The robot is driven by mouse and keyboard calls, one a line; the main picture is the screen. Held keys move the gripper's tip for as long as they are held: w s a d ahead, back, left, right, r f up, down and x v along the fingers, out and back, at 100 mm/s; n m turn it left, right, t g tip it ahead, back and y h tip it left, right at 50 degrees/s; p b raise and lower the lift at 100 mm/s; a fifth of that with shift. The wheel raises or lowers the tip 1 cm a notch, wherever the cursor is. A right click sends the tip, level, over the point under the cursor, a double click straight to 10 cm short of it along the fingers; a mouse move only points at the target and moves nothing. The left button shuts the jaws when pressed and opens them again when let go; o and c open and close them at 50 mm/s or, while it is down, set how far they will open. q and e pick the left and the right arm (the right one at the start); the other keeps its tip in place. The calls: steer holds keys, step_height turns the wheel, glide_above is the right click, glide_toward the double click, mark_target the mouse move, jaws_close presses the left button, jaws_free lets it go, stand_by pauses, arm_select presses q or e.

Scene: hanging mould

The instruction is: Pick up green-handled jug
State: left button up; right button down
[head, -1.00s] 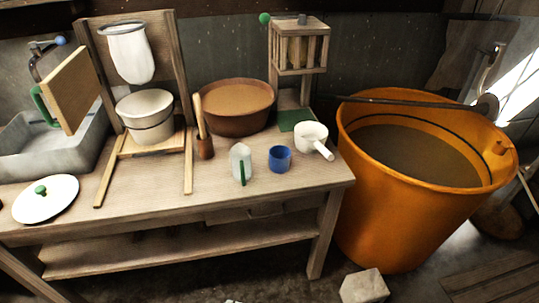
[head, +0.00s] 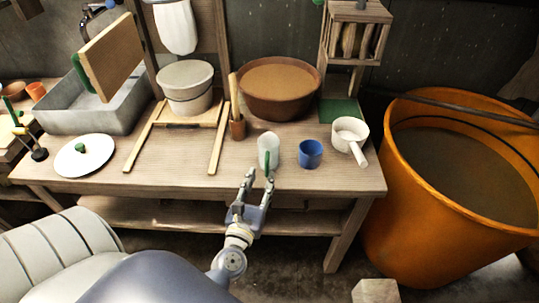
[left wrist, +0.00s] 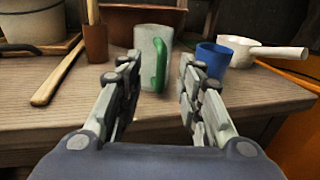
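The green-handled jug (head: 269,146) is pale and translucent and stands upright near the front of the wooden table. Its green handle (head: 267,164) faces the front edge. In the left wrist view the jug (left wrist: 150,52) stands just beyond the fingers, with its green handle (left wrist: 161,64) between their lines. My left gripper (head: 258,174) is open and empty at the table's front edge, pointing at the jug and apart from it. The left wrist view also shows the open fingers (left wrist: 158,78). My right gripper is not in view.
A blue cup (head: 311,152) and a white dipper (head: 350,134) stand right of the jug. A brown basin (head: 278,110) is behind it. A wooden holder (head: 237,129) and a wooden frame (head: 219,143) are left. An orange bucket (head: 400,185) stands right of the table.

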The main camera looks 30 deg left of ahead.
mark_target(266, 167)
arm_select(q)
steer(key=shift+w+a, duration=0.15)
steer(key=shift+w, duration=0.4)
steer(key=shift+w+a+r+p, duration=0.1)
steer(key=shift+w+r+p, duration=0.1)
steer(key=shift+w+p, duration=0.15)
steer(key=p+x, duration=0.1)
steer(key=x, duration=0.2)
steer(key=shift+w+r, duration=0.1)
steer(key=shift+w, duration=0.05)
steer(key=shift+w+a, duration=0.2)
steer(key=shift+w, duration=0.25)
jaws_close()
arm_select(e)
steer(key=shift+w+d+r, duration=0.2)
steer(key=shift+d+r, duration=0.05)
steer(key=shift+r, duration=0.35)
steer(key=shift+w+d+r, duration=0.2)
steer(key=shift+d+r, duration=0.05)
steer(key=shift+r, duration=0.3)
